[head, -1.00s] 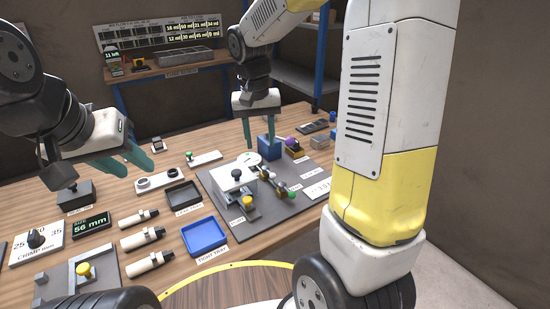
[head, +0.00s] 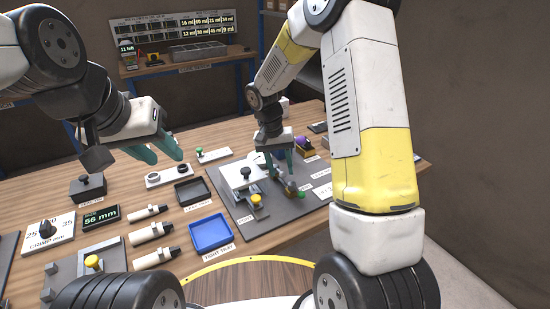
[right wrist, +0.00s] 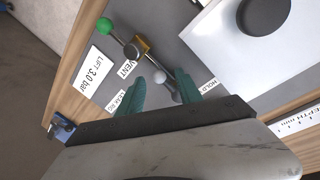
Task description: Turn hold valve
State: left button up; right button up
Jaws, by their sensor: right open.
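The valve row lies on a grey panel (head: 283,217) on the bench. In the right wrist view a HOLD label (right wrist: 208,86) is partly covered by the right finger. A small grey ball knob (right wrist: 160,77) shows between my right fingertips, close to the pipe; I cannot tell whether they touch it. My right gripper (head: 281,177) is open with its fingers pointing down over the valves; it also shows in the right wrist view (right wrist: 160,80). A green knob (right wrist: 104,26) and brass block (right wrist: 142,45) sit further along. My left gripper (head: 167,158) is open and empty above the bench.
A white plate with a black knob (head: 245,174) stands left of the valves. A purple-topped item (head: 303,144) stands behind the valves.

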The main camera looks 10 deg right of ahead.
jog(key=shift+f, duration=0.3)
